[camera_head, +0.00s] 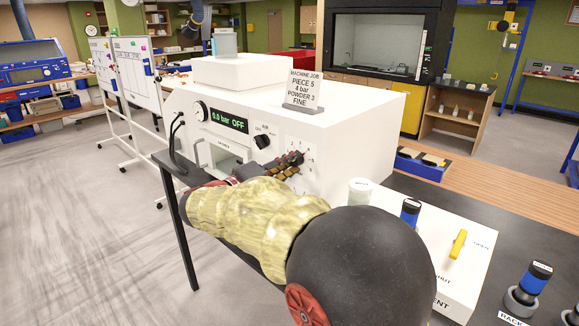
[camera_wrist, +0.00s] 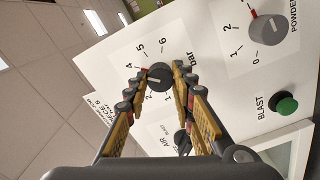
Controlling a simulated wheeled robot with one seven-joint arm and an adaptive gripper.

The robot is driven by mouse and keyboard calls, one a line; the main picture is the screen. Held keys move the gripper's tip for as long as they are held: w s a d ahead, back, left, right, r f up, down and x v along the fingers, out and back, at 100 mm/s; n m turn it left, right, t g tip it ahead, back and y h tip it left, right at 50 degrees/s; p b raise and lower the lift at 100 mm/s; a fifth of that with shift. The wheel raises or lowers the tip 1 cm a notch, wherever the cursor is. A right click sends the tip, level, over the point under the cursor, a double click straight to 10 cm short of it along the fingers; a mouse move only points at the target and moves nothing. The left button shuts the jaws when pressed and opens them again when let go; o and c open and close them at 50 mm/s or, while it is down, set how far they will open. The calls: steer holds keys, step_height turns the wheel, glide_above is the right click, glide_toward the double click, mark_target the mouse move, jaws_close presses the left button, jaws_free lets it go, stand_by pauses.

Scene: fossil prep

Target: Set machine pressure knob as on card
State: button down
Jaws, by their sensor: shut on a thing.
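The machine (camera_head: 350,105) is white and boxy. Its pressure knob (camera_wrist: 158,77), dark grey with a pale line, has a scale marked in bar around it. My gripper (camera_wrist: 158,80) is shut on this knob, one finger on each side. The pale line points leftward in the wrist view, roughly toward the 3–4 side; the finger hides part of the scale. In the head view my gripper (camera_head: 288,166) is at the front panel and covers the knob. The card (camera_head: 303,90) on top reads piece 5, 4 bar, powder 3, fine. The display (camera_head: 228,119) reads 0.0 bar OFF.
The powder knob (camera_wrist: 267,29) and green blast button (camera_wrist: 287,104) are close by on the panel. The air knob (camera_head: 262,141) sits left of my gripper. A white box with a yellow handle (camera_head: 458,244) and blue-capped bottles (camera_head: 535,278) stand on the dark bench.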

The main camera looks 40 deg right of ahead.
steer(key=shift+f, duration=0.15)
steer(key=c, duration=1.5)
jaws_free()
steer(key=a, duration=0.8)
steer(key=s+a, duration=0.1)
steer(key=a, duration=0.3)
